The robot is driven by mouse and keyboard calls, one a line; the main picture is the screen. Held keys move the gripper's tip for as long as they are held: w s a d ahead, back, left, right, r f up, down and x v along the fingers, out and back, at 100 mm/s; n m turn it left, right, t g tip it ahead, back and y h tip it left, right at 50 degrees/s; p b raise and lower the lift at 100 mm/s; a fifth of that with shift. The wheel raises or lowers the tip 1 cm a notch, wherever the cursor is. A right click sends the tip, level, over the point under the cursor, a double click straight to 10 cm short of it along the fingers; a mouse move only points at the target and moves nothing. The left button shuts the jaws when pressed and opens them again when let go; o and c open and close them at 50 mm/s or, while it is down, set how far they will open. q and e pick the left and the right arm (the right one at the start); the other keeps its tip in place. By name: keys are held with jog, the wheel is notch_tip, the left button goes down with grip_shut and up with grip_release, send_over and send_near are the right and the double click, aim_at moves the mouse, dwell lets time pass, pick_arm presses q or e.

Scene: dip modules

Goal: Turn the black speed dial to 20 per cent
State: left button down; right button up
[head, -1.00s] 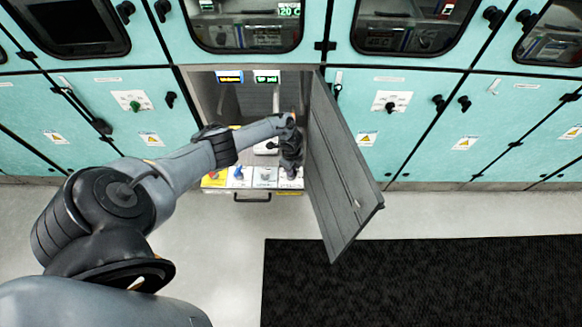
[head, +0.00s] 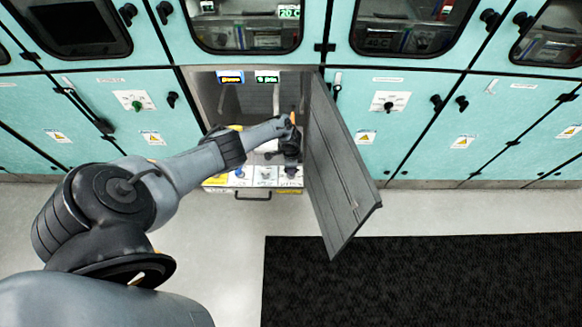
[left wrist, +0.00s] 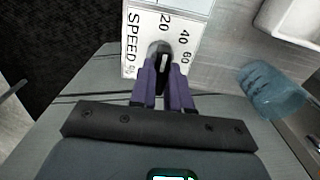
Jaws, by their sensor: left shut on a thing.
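The black speed dial (left wrist: 155,50) shows in the left wrist view on a white plate marked "SPEED %" (left wrist: 132,45), with 20, 40 and 60 printed beside it. A white pointer mark shows on the dial; its exact reading is hard to tell. My left gripper (left wrist: 163,74) has its purple fingers shut on the dial from either side. In the head view, my left gripper (head: 291,160) reaches into the open cabinet at the right end of the drawer's control panel (head: 264,177), and hides the dial there.
The open grey cabinet door (head: 340,165) stands close to the right of my left gripper. A blue control (head: 239,172) sits further left on the panel. A clear bluish vessel (left wrist: 270,90) and a white container (left wrist: 290,22) show in the left wrist view. A black mat (head: 420,290) lies on the floor.

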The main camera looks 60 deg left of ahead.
dwell(0.3)
pick_arm(q)
jog(key=c, duration=1.1)
grip_release()
notch_tip(320, 180, up, 9)
jog(key=p, duration=0.5)
jog(key=shift+r, duration=0.9)
